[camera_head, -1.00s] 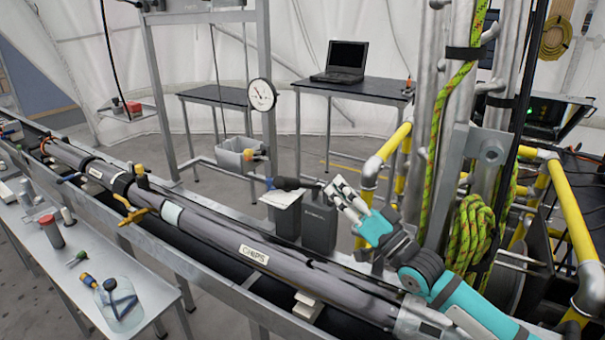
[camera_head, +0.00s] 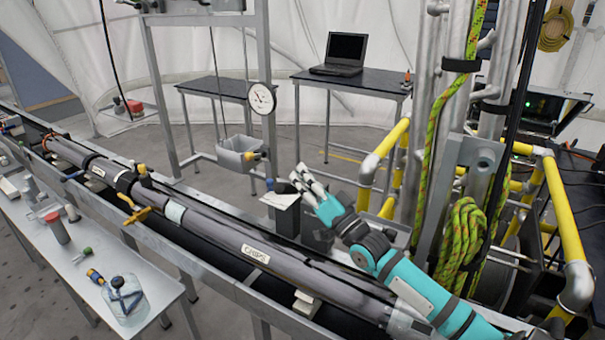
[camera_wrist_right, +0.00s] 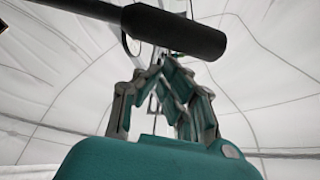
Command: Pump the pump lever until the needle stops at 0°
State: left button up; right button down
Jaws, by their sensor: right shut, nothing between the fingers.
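The round white gauge (camera_head: 262,98) hangs on the metal frame behind the long tube. It has a thin dark needle, but its scale is too small to read. My right gripper (camera_head: 303,180) is shut and empty, above the dark box behind the tube. In the right wrist view, a black cylindrical handle on a dark rod, the pump lever (camera_wrist_right: 178,32), crosses just beyond the fingertips of my right gripper (camera_wrist_right: 168,62). It is not between the fingers; I cannot tell whether they touch. In the head view I cannot make out the lever clearly. My left gripper is not in view.
The long grey tube (camera_head: 215,232) lies in a metal trough. A dark box (camera_head: 285,218) stands behind it, with a grey bin (camera_head: 237,155) farther left. Yellow railing (camera_head: 384,150) and a green rope coil (camera_head: 462,240) are on the right. A laptop table (camera_head: 352,82) stands behind.

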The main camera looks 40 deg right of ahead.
jog(key=shift+a+f, duration=0.15)
jog(key=shift+f, duration=0.15)
jog(key=shift+f, duration=0.1)
jog(key=s+a+f+n+y+b, duration=0.1)
jog(key=a+f+n+b, duration=0.1)
jog(key=f+b, duration=0.4)
jog(key=shift+s+a+f+y, duration=0.35)
jog(key=shift+a+f, duration=0.5)
jog(key=shift+f, duration=0.5)
